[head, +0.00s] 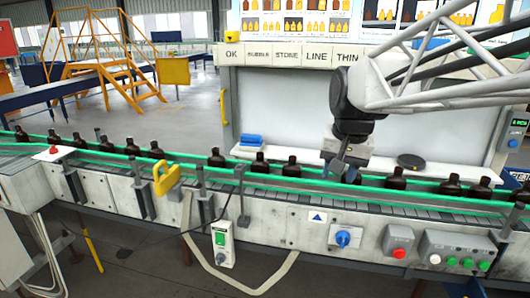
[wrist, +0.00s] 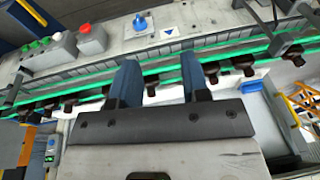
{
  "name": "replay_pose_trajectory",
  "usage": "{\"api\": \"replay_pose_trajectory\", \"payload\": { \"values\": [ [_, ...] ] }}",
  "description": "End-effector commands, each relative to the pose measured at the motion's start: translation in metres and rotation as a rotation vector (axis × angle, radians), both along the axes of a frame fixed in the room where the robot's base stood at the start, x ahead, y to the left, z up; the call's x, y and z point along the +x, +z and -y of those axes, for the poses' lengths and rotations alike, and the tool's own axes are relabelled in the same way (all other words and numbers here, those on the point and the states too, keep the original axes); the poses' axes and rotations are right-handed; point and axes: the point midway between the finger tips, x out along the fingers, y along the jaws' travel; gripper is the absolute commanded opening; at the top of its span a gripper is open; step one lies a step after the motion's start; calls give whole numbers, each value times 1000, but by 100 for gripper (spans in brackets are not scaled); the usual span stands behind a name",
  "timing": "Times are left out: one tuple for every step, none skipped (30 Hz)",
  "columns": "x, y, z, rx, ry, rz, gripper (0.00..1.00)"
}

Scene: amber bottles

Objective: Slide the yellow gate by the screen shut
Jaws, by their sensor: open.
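A yellow gate (head: 167,178) stands at the near rail of the conveyor, left of the pale inspection screen (head: 365,105). It looks like a bent yellow frame; I cannot tell how far open it is. My gripper (head: 345,168) is over the belt in front of the screen, well to the right of the gate. Its two blue fingers (wrist: 160,75) are apart, and it holds nothing that I can see. I cannot make out the gate in the wrist view.
Amber bottles (head: 216,157) stand along the conveyor between green rails (head: 290,184), some close to my gripper. A yellow handle (head: 223,107) is on the screen's left frame. Posts and clamps (head: 242,195) rise at the near rail between gate and gripper. Control boxes (head: 455,250) line the front.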

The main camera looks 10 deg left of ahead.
Motion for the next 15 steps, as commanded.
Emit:
{"api": "replay_pose_trajectory", "payload": {
  "values": [
    [11, 2, -14, 3, 5, -4, 42],
    [17, 4, -22, 6, 7, -7, 42],
    [24, 6, -32, 10, 7, -10, 42],
    [29, 7, -40, 12, 7, -12, 42],
    [35, 8, -49, 15, 9, -15, 42],
    [42, 10, -60, 19, 9, -18, 42],
    [47, 11, -68, 21, 10, -21, 42],
    [52, 12, -77, 24, 11, -24, 42],
    [58, 13, -88, 27, 12, -28, 42],
    [63, 14, -97, 29, 11, -32, 42],
    [67, 15, -106, 32, 13, -34, 42],
    [73, 15, -118, 35, 14, -39, 42],
    [78, 16, -127, 38, 14, -41, 42],
    [82, 16, -137, 40, 16, -44, 42],
    [87, 16, -149, 43, 17, -47, 42]
  ]
}}
